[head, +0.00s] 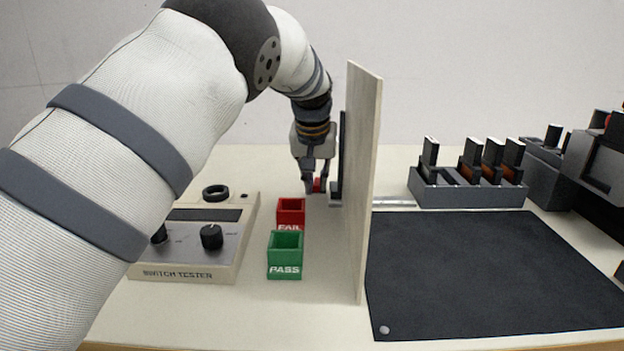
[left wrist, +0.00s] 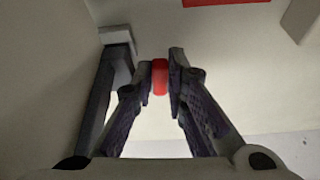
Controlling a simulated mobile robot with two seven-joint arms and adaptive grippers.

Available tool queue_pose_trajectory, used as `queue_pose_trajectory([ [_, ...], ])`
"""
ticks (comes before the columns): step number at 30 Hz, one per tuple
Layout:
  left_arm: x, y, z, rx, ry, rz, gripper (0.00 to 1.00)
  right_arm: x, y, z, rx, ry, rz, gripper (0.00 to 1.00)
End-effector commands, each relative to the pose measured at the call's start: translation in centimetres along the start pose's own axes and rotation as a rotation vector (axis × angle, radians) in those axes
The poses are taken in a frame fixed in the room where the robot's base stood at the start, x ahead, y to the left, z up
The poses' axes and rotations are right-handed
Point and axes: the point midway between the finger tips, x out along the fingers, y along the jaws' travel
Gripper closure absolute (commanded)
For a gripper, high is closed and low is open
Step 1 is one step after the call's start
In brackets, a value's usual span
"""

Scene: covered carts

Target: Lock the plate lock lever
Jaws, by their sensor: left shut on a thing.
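The red lever grip (head: 318,185) is small and sits low on the left side of an upright pale panel (head: 366,170). It also shows in the left wrist view (left wrist: 160,77), between my fingertips. A dark upright bracket (head: 341,150) stands against the panel's left face, beside the grip. It shows in the left wrist view (left wrist: 99,95) to the left of my fingers. My left gripper (head: 317,183) points down and is shut on the red grip. How the lever joins the bracket is hidden. My right gripper is not in view.
A red FAIL box (head: 290,225) and a green PASS box (head: 285,268) stand left of the panel. A switch tester (head: 190,262) is further left. Right of the panel are a bare dark mat (head: 480,270), a rack of switches (head: 465,193) and dark equipment (head: 595,165).

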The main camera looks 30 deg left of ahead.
Motion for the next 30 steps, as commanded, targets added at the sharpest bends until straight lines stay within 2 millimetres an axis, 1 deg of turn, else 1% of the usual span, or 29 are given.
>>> queue_pose_trajectory([
  [5,0.1,0.0,0.1,0.001,-0.001,0.001,1.00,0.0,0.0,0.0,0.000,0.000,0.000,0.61],
  [6,0.1,0.0,0.1,0.001,-0.002,0.001,0.82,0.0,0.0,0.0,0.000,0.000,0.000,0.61],
  [8,0.1,0.0,0.1,0.001,-0.002,0.002,0.69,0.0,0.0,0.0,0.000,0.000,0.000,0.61],
  [9,0.1,0.0,0.1,0.001,-0.002,0.002,0.67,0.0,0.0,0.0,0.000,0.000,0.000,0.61],
  [23,0.0,-0.2,0.0,0.020,-0.002,0.012,0.67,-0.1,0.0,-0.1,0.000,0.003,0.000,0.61],
  [26,-0.1,-0.8,0.0,0.103,-0.004,0.050,0.67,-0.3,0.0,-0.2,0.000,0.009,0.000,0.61],
  [27,-0.1,-1.2,-0.1,0.155,-0.003,0.073,0.67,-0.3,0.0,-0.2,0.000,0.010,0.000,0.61],
  [30,0.5,-2.1,-0.2,0.311,-0.006,0.137,0.67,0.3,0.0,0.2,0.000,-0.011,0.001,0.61],
])
